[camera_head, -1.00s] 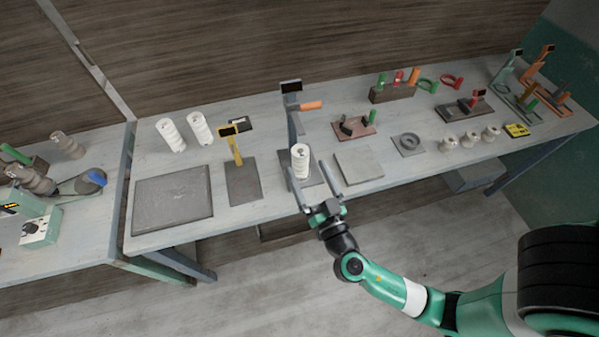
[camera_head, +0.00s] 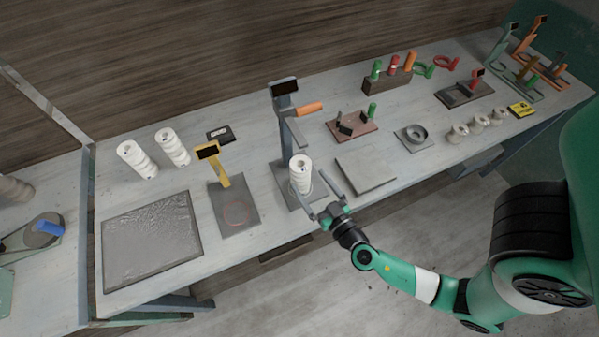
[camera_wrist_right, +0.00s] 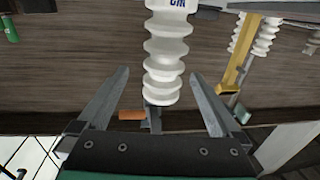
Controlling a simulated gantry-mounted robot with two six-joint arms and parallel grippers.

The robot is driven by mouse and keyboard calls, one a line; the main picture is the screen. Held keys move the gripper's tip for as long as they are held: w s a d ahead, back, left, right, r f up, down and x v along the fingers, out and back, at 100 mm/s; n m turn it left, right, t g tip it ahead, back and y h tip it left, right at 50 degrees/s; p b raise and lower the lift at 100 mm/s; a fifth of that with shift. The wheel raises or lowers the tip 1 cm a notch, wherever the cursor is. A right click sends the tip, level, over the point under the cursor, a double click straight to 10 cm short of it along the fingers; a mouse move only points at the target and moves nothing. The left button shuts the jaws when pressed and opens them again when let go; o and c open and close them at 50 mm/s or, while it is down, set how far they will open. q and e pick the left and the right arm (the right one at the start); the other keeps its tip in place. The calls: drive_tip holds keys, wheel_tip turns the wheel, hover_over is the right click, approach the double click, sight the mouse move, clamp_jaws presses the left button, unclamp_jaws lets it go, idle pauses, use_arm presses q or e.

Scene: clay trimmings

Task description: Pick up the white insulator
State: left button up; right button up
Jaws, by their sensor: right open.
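The white ribbed insulator (camera_head: 300,176) stands upright on the grey base of a press-like stand (camera_head: 284,105) near the table's front edge. My right gripper (camera_head: 312,189) reaches in from the front, open, with its fingers pointing toward the insulator. In the right wrist view the insulator (camera_wrist_right: 165,58) shows between the two open fingers (camera_wrist_right: 160,74), with gaps on both sides. It bears dark blue lettering. I cannot tell how deep it is between the fingers. My left gripper is not in view.
A yellow stand (camera_head: 221,175) and dark mat (camera_head: 150,240) lie left of the gripper. A flat grey plate (camera_head: 366,178) lies to the right. Small beige insulators (camera_head: 478,124) stand further right.

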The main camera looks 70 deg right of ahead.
sight(308, 179)
drive_tip(key=x, duration=0.4)
drive_tip(key=p+x, duration=0.1)
drive_tip(key=x, duration=0.1)
drive_tip(key=p+x, duration=0.1)
drive_tip(key=x, duration=0.1)
drive_tip(key=shift+w+a+r, duration=0.2)
drive_tip(key=shift+r, duration=0.15)
drive_tip(key=shift+w+d, duration=0.1)
clamp_jaws()
